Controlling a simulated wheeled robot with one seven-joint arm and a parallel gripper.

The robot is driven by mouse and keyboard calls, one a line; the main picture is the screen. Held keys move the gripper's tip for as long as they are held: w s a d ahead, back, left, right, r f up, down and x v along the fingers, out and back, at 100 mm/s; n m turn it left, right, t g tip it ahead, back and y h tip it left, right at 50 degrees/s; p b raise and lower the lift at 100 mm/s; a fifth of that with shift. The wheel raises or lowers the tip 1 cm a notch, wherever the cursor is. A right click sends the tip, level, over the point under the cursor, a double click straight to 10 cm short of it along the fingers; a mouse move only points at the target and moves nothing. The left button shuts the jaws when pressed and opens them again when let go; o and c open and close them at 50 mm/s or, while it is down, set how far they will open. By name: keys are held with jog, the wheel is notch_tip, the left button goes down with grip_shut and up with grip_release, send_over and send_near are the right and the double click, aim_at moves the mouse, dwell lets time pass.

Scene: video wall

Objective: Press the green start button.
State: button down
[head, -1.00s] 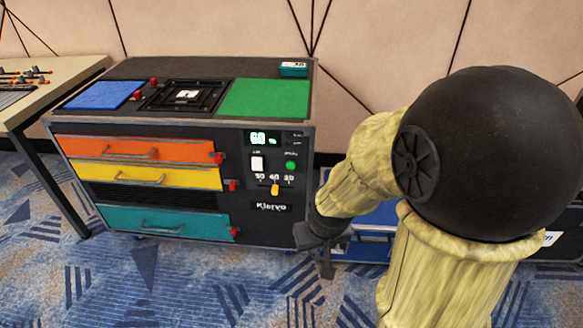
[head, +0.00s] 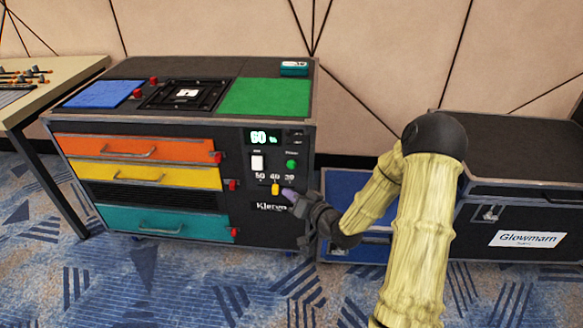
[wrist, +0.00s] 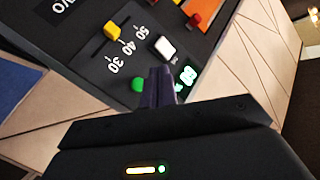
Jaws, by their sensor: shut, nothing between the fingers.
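The round green button (head: 291,165) is on the right part of the black case's front panel, below the lit display. It also shows in the wrist view (wrist: 138,85), just left of the fingers. My gripper (head: 289,193) is shut and empty. Its dark purple fingertips point at the panel, a little below the green button and right of the yellow slider knob in the head view. In the wrist view, the shut fingers (wrist: 158,74) lie between the green button and the white rocker switch. I cannot tell whether the fingertips touch the panel.
The white switch (head: 257,163) and yellow slider knob (head: 275,189) sit close to the button. The display (head: 260,138) reads 60. Coloured drawers with red latches are to the left. A blue case (head: 345,185) and a black case (head: 510,150) stand right of the panel.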

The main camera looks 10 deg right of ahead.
jog(key=shift+w, duration=0.1)
send_near(288, 166)
jog(key=shift+w+a+f+p, duration=0.25)
jog(key=shift+w+a, duration=0.7)
jog(key=shift+w, duration=0.05)
jog(key=shift+w+a+f+p, duration=0.2)
jog(key=shift+w+a, duration=0.75)
jog(key=shift+w, duration=0.05)
jog(key=shift+w+d, duration=0.1)
jog(key=shift+w, duration=0.05)
dwell(0.7)
jog(key=shift+w, duration=0.25)
jog(key=shift+w+d+p, duration=0.25)
jog(key=shift+w+p, duration=0.1)
jog(key=shift+w, duration=0.2)
dwell(1.1)
jog(key=shift+s, duration=0.15)
jog(key=shift+s+a, duration=0.3)
jog(key=shift+s, duration=0.5)
